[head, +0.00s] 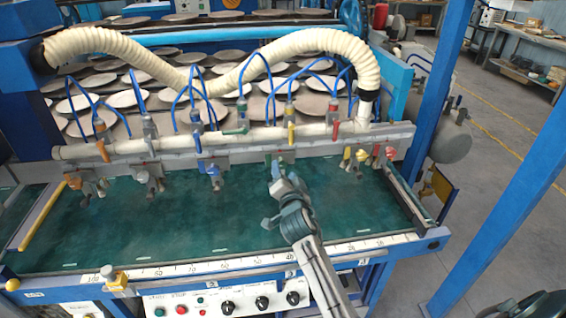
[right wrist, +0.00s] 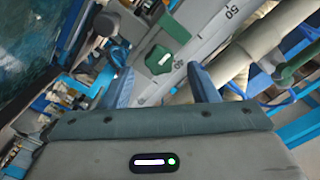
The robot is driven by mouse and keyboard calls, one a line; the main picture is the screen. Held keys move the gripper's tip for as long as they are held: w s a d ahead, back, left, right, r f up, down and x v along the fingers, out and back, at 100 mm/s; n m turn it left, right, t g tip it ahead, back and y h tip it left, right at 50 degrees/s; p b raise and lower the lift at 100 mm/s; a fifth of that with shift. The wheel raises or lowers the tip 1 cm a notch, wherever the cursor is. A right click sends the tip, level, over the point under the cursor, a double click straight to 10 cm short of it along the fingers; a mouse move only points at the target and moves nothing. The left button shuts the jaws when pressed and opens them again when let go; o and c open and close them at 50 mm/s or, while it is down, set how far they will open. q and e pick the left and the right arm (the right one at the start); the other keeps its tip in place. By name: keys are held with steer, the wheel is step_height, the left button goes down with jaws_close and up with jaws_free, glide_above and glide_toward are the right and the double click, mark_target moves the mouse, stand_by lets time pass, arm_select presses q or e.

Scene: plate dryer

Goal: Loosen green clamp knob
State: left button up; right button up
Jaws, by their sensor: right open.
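The green clamp knob (right wrist: 160,60) has a lobed shape and a pale mark on its face. In the right wrist view it sits on a grey bar, just beyond and between my right gripper's two blue-grey fingers (right wrist: 161,84). The fingers are open and apart from each other, and nothing is held between them. In the head view my right gripper (head: 284,188) is just below the clamp bar, and it partly covers the green knob (head: 268,158).
Other clamps with orange, blue, yellow and red knobs hang along the bar (head: 120,160). Green-handled valve (head: 240,126), blue hoses and a cream duct (head: 310,42) lie above. The green table surface (head: 115,225) is mostly clear. A blue post (head: 500,190) stands at right.

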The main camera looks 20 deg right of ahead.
mark_target(283, 165)
steer(key=shift+p+x, duration=0.35)
steer(key=shift+x, duration=1.35)
steer(key=c, duration=1)
steer(key=shift+o, duration=0.2)
